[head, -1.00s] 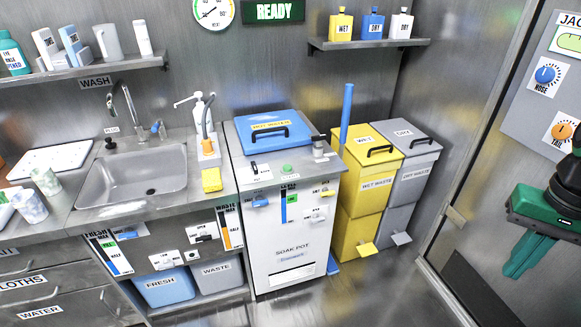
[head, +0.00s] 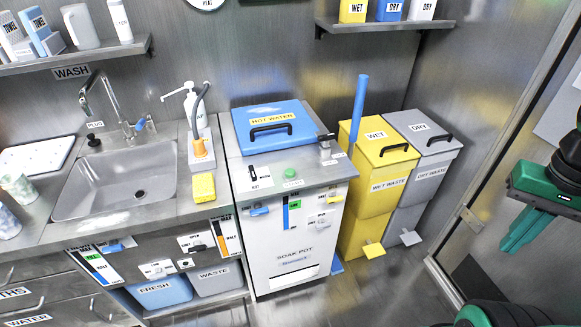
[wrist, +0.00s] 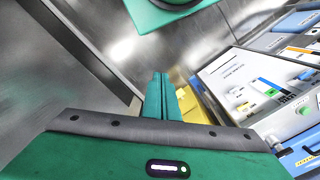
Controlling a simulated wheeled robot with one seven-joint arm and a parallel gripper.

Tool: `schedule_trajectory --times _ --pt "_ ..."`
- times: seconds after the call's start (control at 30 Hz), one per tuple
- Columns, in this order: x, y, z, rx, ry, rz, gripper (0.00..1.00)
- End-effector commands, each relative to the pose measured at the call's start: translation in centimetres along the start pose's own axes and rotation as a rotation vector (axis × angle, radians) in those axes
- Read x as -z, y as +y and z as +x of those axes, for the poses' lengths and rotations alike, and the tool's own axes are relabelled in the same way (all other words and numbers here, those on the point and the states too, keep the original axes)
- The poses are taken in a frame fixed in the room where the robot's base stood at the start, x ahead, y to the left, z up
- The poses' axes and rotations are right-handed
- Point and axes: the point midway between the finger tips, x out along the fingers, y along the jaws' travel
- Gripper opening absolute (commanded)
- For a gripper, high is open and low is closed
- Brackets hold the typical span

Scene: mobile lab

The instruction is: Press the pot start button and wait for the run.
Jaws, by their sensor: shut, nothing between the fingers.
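The soak pot (head: 296,232) is a white-fronted steel cabinet with a blue hot water lid (head: 273,127) on top, lid down. A small green button (head: 290,173) with a label below it sits on the steel top in front of the lid. It also shows in the wrist view (wrist: 304,110), at the right. My green gripper (head: 512,243) is at the far right of the head view, well apart from the pot. Its fingers are together and empty. In the wrist view the closed fingers (wrist: 161,82) point towards the yellow bin area.
A yellow wet waste bin (head: 375,205) and a grey dry waste bin (head: 430,175) stand right of the pot. A sink (head: 118,185), a soap pump and a yellow sponge (head: 203,188) are to its left. Open floor lies in front of the bins.

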Motion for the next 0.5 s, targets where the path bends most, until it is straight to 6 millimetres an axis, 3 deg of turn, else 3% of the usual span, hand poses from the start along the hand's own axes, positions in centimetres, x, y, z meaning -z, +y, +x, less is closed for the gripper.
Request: schedule_trajectory --times 0.27,0.37,0.5 --pt "-0.2 0.1 -0.5 0.004 0.029 -0.005 0.00" --pt "2.4 -1.4 -0.4 -0.004 0.075 -0.013 0.00" --pt "7.6 -6.3 -0.3 0.003 0.191 -0.029 0.00"
